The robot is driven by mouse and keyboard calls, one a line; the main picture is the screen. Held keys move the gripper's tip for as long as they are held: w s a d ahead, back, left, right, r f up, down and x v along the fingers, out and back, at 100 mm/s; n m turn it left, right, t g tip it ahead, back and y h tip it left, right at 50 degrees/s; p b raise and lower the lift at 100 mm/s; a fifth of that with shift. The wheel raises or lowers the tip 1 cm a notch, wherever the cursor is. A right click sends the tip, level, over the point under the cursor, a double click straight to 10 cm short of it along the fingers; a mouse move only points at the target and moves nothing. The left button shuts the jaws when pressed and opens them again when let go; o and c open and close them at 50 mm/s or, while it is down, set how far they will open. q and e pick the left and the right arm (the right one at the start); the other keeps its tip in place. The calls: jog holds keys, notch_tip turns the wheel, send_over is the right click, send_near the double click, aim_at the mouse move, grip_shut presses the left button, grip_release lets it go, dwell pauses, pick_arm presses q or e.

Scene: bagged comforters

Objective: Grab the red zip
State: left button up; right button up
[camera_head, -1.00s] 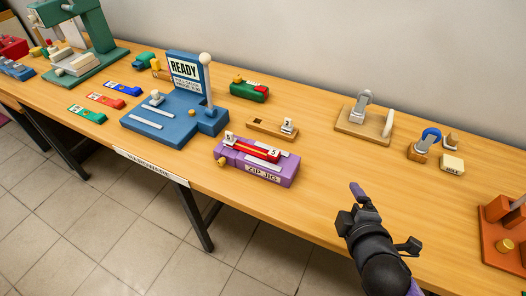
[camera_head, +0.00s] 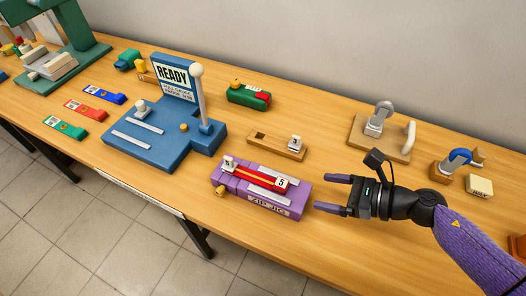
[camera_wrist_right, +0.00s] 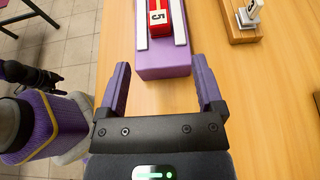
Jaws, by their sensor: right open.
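The red zip (camera_head: 262,179) is a red strip with a yellow line and a white "5" tag at its right end. It lies on the purple zip jig (camera_head: 288,205) between pale rails, with a small white block at its left end. Its "5" end shows in the right wrist view (camera_wrist_right: 166,18). My right gripper (camera_head: 323,192) is open and empty, just right of the jig and facing its right end. In the wrist view its two purple fingers (camera_wrist_right: 161,64) are spread, apart from the jig. A dark part, probably my left gripper (camera_wrist_right: 30,76), is small at left.
A wooden block with a white "3" piece (camera_head: 278,145) lies behind the jig. The blue READY stand (camera_head: 150,148) with its lever is to the left. Green, red and blue tags (camera_head: 85,110) lie farther left. Wooden fixtures stand at the right. Bare table lies around my right gripper.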

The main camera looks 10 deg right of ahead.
aim_at(285, 184)
jog(key=x, duration=1)
jog(key=shift+a+r, duration=0.15)
pick_arm(q)
jog(key=shift+s+d, duration=0.15)
jog(key=shift+s, duration=0.05)
pick_arm(e)
jog(key=c, duration=0.5)
pick_arm(q)
jog(key=shift+w+a, duration=0.1)
jog(key=shift+a, duration=0.1)
pick_arm(e)
grip_shut()
